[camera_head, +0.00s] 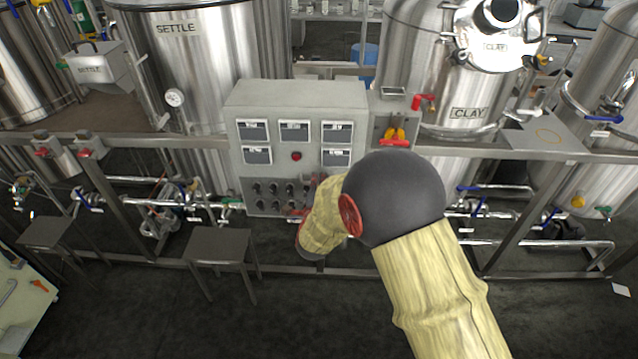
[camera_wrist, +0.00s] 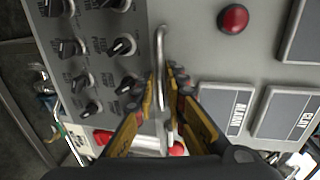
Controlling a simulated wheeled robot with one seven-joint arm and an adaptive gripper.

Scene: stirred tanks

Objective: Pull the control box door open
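The front looks closed. In the wrist view, a slim metal handle (camera_wrist: 160,48) stands out from the front (camera_wrist: 197,38), beside the seam between the knob panel (camera_wrist: 140,20) and the plate panel. My gripper (camera_wrist: 162,82) has its yellow-and-black fingers on both sides of this handle. Whether the fingertips press on it is not clear.
A small box with a yellow-and-red switch (camera_head: 395,136) is mounted right of the control box. The steel frame rail (camera_head: 500,152) and pipes with valves (camera_head: 490,215) run alongside. A small dark table (camera_head: 218,246) stands in front at left. Open floor (camera_head: 300,315) lies before the frame.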

